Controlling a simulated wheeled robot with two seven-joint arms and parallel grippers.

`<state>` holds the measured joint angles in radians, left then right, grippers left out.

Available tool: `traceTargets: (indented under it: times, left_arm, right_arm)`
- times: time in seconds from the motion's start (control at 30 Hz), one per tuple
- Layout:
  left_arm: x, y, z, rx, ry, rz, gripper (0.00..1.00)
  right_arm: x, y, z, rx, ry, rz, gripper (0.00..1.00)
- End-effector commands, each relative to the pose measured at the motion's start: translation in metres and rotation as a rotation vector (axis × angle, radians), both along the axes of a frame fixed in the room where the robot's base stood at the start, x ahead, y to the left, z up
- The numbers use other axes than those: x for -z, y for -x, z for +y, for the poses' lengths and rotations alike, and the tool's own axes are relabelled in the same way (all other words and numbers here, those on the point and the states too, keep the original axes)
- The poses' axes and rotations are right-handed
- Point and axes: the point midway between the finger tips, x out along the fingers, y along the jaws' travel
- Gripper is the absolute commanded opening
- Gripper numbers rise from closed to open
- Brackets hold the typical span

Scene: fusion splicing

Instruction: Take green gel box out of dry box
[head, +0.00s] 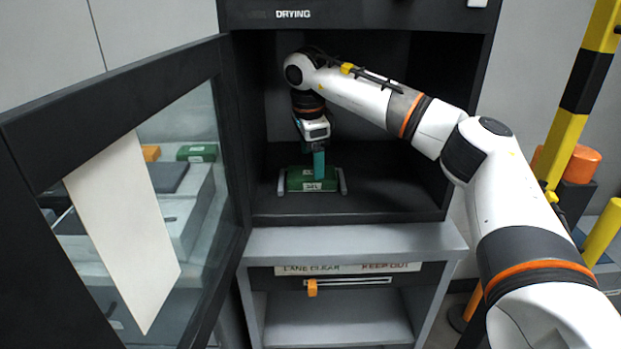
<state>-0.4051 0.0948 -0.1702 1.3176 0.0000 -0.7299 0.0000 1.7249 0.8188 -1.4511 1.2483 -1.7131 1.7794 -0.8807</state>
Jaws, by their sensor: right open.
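The green gel box (300,181) with white labels lies on the floor of the dry box (400,200), near its front left. It sits between two short grey rails. The dry box is a dark cabinet marked DRYING, and its glass door (120,80) stands open to the left. My right arm reaches into the dry box from the right. My right gripper (319,178) points down over the green gel box, with a teal finger in front of its middle. The gripper is open; whether it touches the box I cannot tell. My left gripper is not in view.
A grey ledge (350,240) runs below the dry box, above an open shelf with an orange-handled slide (312,288). A yellow-and-black post (585,80) and an orange object (580,163) stand at the right. Through the door glass a grey bench with another green box (197,152) shows.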

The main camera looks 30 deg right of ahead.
Motion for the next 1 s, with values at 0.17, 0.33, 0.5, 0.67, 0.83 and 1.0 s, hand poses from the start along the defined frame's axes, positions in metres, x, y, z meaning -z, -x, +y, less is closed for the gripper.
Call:
traceTargets:
  times: [0.17, 0.33, 0.5, 0.67, 0.83, 1.0]
  left_arm:
    - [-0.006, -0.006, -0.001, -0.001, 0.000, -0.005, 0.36]
    - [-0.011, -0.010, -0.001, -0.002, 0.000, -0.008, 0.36]
    - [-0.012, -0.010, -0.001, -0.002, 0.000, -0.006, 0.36]
    - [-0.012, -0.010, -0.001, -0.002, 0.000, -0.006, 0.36]
    - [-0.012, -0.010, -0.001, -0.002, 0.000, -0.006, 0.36]
    - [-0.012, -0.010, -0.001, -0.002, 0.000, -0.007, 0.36]
  right_arm:
    - [0.029, -0.006, -0.003, 0.001, 0.001, 0.003, 0.79]
    - [0.044, -0.007, -0.005, 0.000, 0.001, 0.001, 0.79]
    - [0.045, -0.008, -0.005, 0.000, 0.001, 0.000, 0.79]
    - [0.045, -0.007, -0.005, 0.000, 0.001, 0.000, 0.65]
    - [0.045, -0.007, -0.005, 0.000, 0.001, 0.001, 0.37]
    - [0.045, -0.007, -0.006, -0.001, 0.001, 0.001, 0.24]
